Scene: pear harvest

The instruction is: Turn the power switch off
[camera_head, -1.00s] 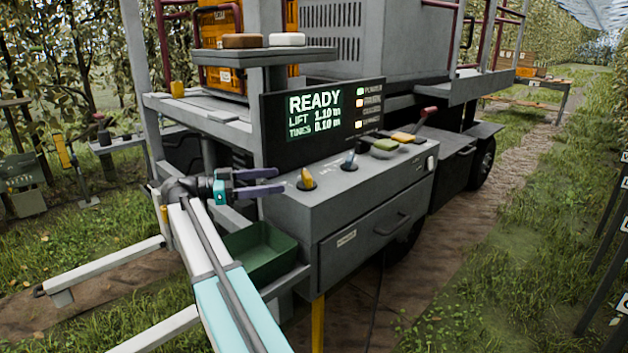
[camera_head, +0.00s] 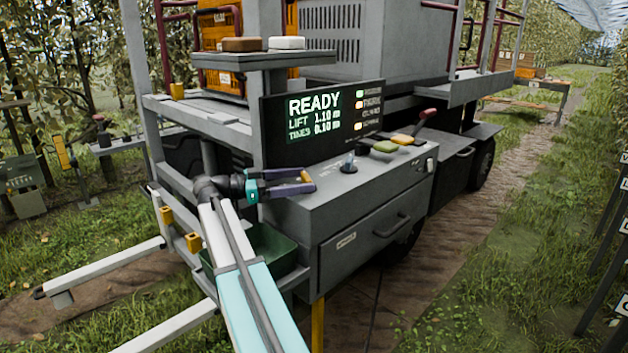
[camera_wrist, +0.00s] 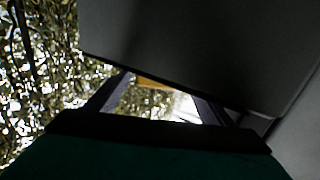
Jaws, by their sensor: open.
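The grey control console (camera_head: 375,215) stands in front of me with a lit READY display (camera_head: 315,113) above it. No label that I can read marks the power switch. A yellow-topped knob (camera_head: 306,176) sits at the console's left end. My gripper (camera_head: 308,181) is open at that knob, its purple fingers reaching right, and the knob shows between the fingertips. I cannot tell whether they touch it. In the wrist view a yellow patch (camera_wrist: 152,82) shows between the spread fingers. A small pale switch (camera_head: 430,163) is on the console's right end.
A shelf (camera_head: 262,58) overhangs the display. A green bin (camera_head: 270,245) sits below my gripper.

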